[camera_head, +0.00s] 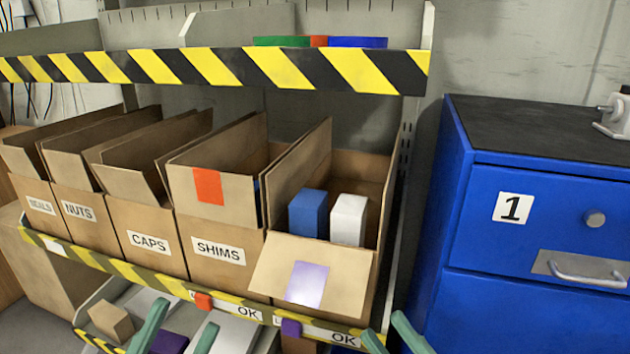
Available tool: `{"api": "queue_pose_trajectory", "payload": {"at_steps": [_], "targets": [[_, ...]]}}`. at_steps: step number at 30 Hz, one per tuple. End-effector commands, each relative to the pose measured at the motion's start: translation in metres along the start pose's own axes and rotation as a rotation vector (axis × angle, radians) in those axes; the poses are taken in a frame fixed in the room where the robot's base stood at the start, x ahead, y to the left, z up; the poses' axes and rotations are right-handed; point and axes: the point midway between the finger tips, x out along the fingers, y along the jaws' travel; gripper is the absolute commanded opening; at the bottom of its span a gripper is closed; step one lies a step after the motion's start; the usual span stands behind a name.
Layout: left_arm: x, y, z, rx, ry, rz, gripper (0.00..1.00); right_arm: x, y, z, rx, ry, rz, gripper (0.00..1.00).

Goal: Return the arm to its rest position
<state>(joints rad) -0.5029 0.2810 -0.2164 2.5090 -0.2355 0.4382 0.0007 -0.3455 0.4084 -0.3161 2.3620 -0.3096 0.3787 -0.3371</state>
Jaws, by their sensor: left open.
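My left gripper (185,315) shows at the bottom edge as two teal fingers standing apart, with nothing held between them. It is in front of the lower shelf, below the CAPS and SHIMS boxes. My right gripper (385,324) shows at the bottom edge, right of the open-front box. Its two teal fingertips are apart with nothing visible between them. Most of both arms is out of view below.
Cardboard boxes labelled NUTS (79,211), CAPS (149,243) and SHIMS (218,251) line the shelf. A box with a lowered flap (265,275) holds a blue block (307,214) and a white block (348,220). A blue cabinet (535,240) stands at right.

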Motion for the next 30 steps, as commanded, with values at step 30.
{"api": "queue_pose_trajectory", "payload": {"at_steps": [30], "targets": [[-0.090,0.006,0.121,-0.336,-1.226,-0.060,0.50,-0.092,-0.009,0.077,0.816,-1.176,-0.013,0.35]]}}
